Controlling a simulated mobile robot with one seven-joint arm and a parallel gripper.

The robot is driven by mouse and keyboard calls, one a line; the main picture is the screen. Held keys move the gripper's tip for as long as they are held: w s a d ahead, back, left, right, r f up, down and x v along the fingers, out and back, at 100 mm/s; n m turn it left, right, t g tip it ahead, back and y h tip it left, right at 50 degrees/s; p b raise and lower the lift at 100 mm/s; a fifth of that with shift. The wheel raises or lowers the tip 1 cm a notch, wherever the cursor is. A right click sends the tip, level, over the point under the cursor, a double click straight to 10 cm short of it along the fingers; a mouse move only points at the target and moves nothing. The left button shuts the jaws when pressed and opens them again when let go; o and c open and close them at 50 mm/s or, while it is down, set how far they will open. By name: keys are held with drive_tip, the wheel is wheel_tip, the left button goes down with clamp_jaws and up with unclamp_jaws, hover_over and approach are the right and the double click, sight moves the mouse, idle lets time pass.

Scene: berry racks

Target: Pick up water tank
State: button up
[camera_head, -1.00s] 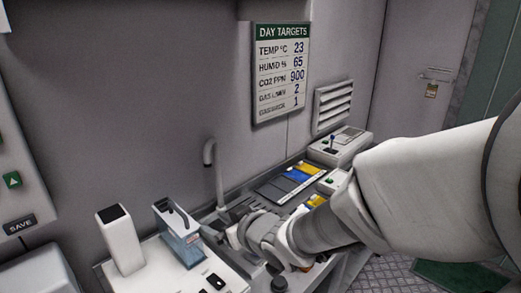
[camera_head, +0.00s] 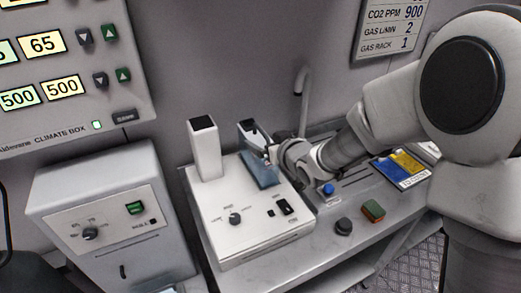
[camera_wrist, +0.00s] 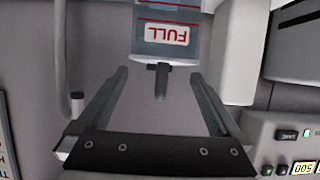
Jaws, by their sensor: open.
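The water tank (camera_head: 262,172) is a clear, bluish container at the back of a white machine (camera_head: 225,205). In the wrist view the tank (camera_wrist: 165,38) fills the top middle, with an upside-down red FULL label and a dark handle (camera_wrist: 158,80) sticking out towards me. My gripper (camera_head: 256,140) is beside the top of the tank. In the wrist view my gripper (camera_wrist: 160,76) is open, its two fingers on either side of the handle with gaps at both sides. The fingers partly hide the tank's top in the head view.
A white column (camera_head: 205,150) stands left of the tank on the same machine. A curved tap (camera_head: 301,85) rises behind. A white box with a dial (camera_head: 100,215) stands left. The counter holds a black knob (camera_head: 344,226) and a green-orange block (camera_head: 373,210).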

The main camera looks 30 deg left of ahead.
sight(257, 137)
drive_tip(key=shift+x, duration=2.95)
drive_tip(key=shift+f, duration=0.15)
drive_tip(key=shift+s, duration=0.1)
clamp_jaws()
